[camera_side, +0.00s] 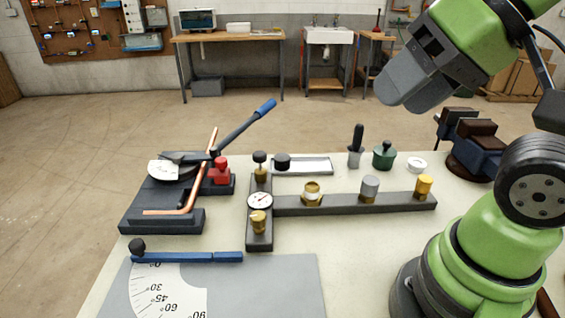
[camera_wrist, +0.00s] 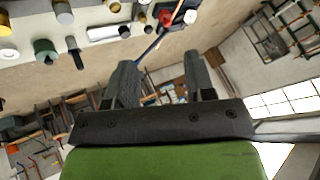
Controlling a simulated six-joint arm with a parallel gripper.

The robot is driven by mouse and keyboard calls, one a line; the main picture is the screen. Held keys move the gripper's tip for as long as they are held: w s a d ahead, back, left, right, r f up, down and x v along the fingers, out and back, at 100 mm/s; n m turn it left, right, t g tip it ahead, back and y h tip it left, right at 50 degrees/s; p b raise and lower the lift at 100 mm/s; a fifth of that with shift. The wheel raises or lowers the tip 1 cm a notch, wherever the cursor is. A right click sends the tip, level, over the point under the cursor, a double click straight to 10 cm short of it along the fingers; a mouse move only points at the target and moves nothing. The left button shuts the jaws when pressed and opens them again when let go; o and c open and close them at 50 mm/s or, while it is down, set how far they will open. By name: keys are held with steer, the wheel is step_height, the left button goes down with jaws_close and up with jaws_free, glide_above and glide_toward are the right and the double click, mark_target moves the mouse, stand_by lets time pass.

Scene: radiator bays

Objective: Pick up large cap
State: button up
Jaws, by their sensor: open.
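Several cap-like parts stand on the bench, and I cannot tell for certain which is the large cap. A grey cylindrical cap (camera_side: 370,187) stands on the dark bar; it also shows in the wrist view (camera_wrist: 63,12). A black round cap (camera_side: 283,161) sits at the left end of the small tray. My gripper (camera_side: 405,88) is high above the bench at the upper right, apart from all of these. In the wrist view my gripper (camera_wrist: 160,65) has its fingers spread with nothing between them.
The dark bar (camera_side: 400,202) carries a brass fitting (camera_side: 312,193) and a gauge (camera_side: 260,201). Behind it are a pale tray (camera_side: 315,166), a green pot (camera_side: 384,156) and a white ring (camera_side: 417,165). A pipe bender (camera_side: 165,220) stands left, a vice (camera_side: 475,143) right.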

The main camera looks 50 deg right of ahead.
steer(key=shift+o, duration=0.4)
steer(key=n+g+h, duration=0.1)
steer(key=n+h, duration=0.1)
steer(key=n, duration=0.2)
glide_above(283, 157)
steer(key=s, duration=0.3)
step_height(283, 157, down, 25)
steer(key=shift+s+r, duration=0.1)
steer(key=shift+x, duration=2.85)
